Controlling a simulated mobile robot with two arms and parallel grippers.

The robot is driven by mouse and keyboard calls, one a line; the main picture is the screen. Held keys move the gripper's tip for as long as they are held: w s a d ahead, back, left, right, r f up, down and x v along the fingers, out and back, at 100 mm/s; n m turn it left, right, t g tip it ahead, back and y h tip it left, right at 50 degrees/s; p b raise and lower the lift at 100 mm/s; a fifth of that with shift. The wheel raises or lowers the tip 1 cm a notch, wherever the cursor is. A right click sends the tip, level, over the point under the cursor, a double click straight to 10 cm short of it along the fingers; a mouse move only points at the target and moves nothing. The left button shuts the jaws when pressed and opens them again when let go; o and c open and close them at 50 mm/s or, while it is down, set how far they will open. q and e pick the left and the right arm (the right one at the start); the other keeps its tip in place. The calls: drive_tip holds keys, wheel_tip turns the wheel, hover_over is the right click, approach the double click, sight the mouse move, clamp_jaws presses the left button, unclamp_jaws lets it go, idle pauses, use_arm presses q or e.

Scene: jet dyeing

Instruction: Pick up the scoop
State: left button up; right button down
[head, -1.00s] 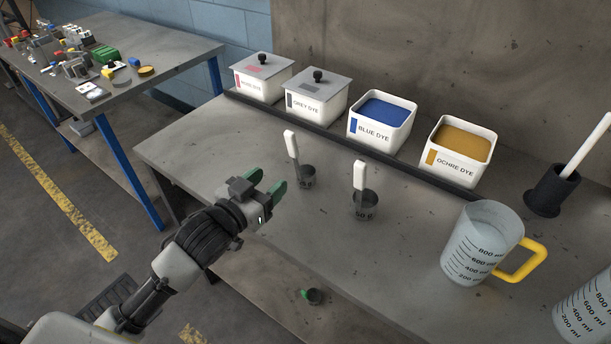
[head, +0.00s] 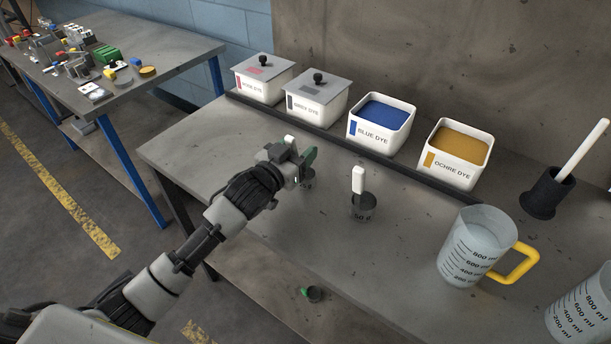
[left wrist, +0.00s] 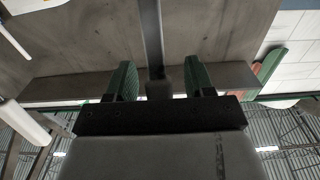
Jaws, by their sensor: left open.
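The left scoop has a white upright handle (head: 289,139) and a small dark cup (head: 308,183) on the workbench; my gripper hides most of it in the head view. My left gripper (head: 300,160) is open around or just in front of this scoop; I cannot tell whether it touches. A second scoop (head: 363,206), marked 50 g, stands to its right with its white handle upright. In the left wrist view, the green fingers of my left gripper (left wrist: 160,82) are apart, and I cannot make out the scoop between them.
Lidded pink (head: 263,80) and grey (head: 316,98) dye tubs, then open blue (head: 381,120) and ochre (head: 457,154) tubs, line the back. A measuring jug (head: 470,250) and a dark holder (head: 545,195) stand right.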

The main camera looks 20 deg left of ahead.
use_arm(q)
clamp_jaws()
idle(0.3)
drive_tip(key=shift+r, duration=0.1)
